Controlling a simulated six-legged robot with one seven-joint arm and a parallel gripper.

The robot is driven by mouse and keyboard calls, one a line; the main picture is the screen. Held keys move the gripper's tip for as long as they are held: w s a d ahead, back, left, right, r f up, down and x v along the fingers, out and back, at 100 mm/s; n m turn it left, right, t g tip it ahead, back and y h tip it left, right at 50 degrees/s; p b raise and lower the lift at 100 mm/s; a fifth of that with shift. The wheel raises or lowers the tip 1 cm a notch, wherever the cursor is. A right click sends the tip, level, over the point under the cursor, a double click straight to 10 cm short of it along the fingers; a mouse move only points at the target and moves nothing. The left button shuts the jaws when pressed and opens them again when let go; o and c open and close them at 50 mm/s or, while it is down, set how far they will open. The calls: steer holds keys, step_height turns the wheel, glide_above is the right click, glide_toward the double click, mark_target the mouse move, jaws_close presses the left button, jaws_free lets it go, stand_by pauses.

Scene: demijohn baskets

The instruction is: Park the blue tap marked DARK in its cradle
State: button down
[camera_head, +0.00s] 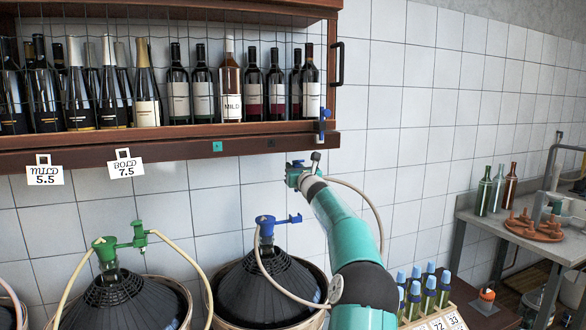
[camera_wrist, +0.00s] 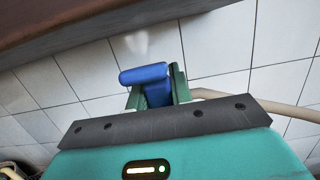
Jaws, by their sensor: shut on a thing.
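My gripper (camera_head: 297,170) is raised below the right end of the shelf. In the wrist view its green jaws (camera_wrist: 158,98) are shut on a blue tap (camera_wrist: 145,74), whose blue bar shows above them. The tap is mostly hidden, and no DARK mark is readable. A pale hose (camera_wrist: 265,107) leads off to the right beside the jaws; in the head view a pale hose (camera_head: 367,205) curves behind my arm. A blue fitting (camera_head: 323,122) sits at the shelf's right end, above and apart from my gripper; I cannot tell whether it is the cradle.
The shelf (camera_head: 170,148) holds several bottles behind wire. Below stand demijohns with a green tap (camera_head: 120,243) and a blue fitting (camera_head: 267,226). Blue-capped tubes (camera_head: 429,290) stand in a rack by my arm. A side bench (camera_head: 490,224) is at right. Bare tiled wall lies right of my gripper.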

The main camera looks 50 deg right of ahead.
steer(key=shift+a+f, duration=0.15)
steer(key=shift+f, duration=0.5)
steer(key=shift+a+f, duration=0.1)
steer(key=shift+f, duration=2.65)
step_height(320, 180, down, 7)
stand_by(2.5)
steer(key=shift+r, duration=0.15)
steer(key=c, duration=1.2)
jaws_free()
steer(key=shift+o, duration=0.2)
